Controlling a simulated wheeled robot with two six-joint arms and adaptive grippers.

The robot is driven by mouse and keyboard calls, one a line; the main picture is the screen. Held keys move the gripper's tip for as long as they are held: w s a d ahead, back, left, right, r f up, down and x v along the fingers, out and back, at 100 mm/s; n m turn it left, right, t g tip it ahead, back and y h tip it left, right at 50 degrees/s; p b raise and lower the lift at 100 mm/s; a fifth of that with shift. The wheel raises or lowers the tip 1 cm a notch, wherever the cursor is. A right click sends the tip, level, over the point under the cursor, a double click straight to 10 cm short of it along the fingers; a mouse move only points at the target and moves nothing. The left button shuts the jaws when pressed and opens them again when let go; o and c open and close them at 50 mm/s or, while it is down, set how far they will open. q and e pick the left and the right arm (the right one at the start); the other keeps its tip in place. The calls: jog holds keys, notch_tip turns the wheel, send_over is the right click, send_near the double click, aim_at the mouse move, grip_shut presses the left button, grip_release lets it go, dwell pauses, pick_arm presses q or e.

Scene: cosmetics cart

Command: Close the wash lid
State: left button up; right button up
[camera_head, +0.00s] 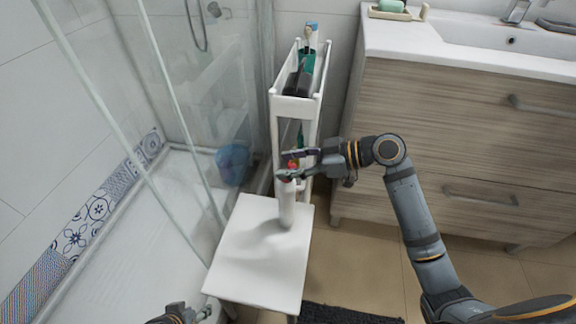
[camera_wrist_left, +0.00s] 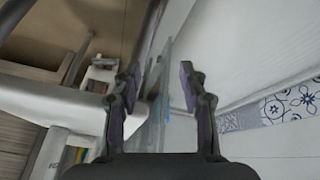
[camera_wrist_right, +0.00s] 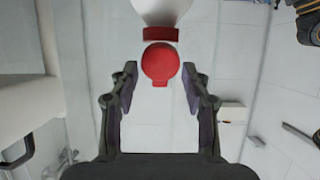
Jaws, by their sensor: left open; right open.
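The wash is a white bottle (camera_head: 286,205) standing upright on a white stool (camera_head: 255,265). Its red lid (camera_wrist_right: 160,65) is flipped open, hinged to the red collar (camera_wrist_right: 161,34) on the white bottle in the right wrist view. In the head view the red lid (camera_head: 292,164) shows small beside my right gripper. My right gripper (camera_head: 282,165) is open at the bottle's top, and in its wrist view the lid appears between the fingertips with gaps on both sides. My left gripper (camera_wrist_left: 157,80) is open and empty, low near the stool's front left edge.
A narrow white cart (camera_head: 296,108) with bottles in its top tray stands behind the stool. A glass shower panel (camera_head: 170,90) is to the left. A wooden vanity (camera_head: 440,130) with a sink is at the right. A dark mat (camera_head: 345,314) lies in front.

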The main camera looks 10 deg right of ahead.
jog(key=shift+w+a+f, duration=0.1)
jog(key=shift+a, duration=0.15)
grip_shut()
jog(key=shift+f, duration=0.1)
dwell(0.4)
